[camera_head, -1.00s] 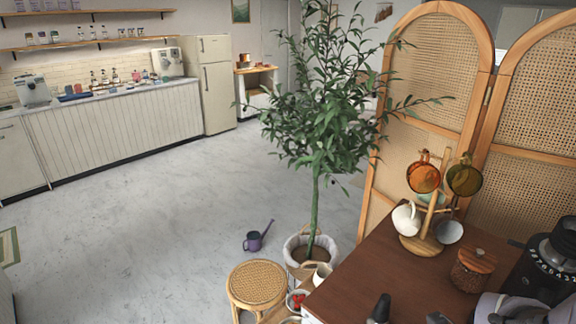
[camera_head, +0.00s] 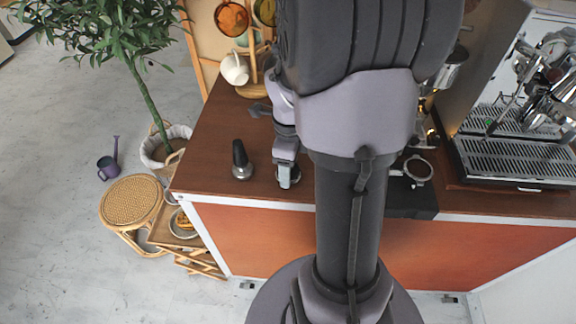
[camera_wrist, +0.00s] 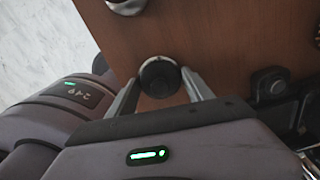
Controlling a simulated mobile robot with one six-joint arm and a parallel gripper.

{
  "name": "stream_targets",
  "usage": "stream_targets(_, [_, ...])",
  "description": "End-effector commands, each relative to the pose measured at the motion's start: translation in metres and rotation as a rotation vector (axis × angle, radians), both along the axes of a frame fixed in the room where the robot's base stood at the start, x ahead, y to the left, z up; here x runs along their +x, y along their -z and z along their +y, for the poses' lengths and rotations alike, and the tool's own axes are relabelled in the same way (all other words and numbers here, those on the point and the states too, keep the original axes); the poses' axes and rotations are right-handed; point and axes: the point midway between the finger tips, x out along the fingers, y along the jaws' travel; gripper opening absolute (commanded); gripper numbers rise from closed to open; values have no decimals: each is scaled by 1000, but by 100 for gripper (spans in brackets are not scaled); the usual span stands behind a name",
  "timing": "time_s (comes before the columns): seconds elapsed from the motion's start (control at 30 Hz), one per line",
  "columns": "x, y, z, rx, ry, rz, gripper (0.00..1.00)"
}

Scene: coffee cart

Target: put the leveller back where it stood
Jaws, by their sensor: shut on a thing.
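The leveller is a short round piece with a black top, seen from above in the wrist view (camera_wrist: 160,77). My gripper (camera_wrist: 158,88) is shut on it, with one finger on each side. In the head view my gripper (camera_head: 287,168) is low over the front left part of the brown counter (camera_head: 217,131), and my arm hides much of what is around it. The leveller's metal side seems to show there (camera_head: 289,179). I cannot tell whether its base touches the counter.
A tamper (camera_head: 242,160) with a black handle stands just left of my gripper. A portafilter (camera_head: 417,171) rests at a dark stand on the right, before the espresso machine (camera_head: 515,150). The cup tree (camera_head: 253,85) is behind. The counter's left edge is close.

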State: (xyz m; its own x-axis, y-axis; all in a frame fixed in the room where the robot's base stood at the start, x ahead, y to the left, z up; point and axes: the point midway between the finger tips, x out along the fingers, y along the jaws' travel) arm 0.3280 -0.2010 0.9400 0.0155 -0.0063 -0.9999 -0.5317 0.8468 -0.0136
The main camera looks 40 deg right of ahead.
Motion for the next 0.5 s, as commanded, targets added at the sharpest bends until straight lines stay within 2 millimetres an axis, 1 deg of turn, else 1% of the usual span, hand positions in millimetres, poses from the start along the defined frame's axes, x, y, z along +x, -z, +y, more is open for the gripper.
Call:
stream_targets(0.03, [0, 2, 0, 0, 0, 0, 64])
stream_targets(0.1, [0, 1, 0, 0, 0, 0, 77])
stream_targets(0.13, [0, 1, 0, 0, 0, 0, 81])
stream_targets(0.4, [0, 0, 0, 0, 0, 0, 81])
stream_targets(0.47, [0, -4, 0, 0, 0, 0, 81])
stream_targets(0.5, [0, -10, 0, -1, 0, -1, 81])
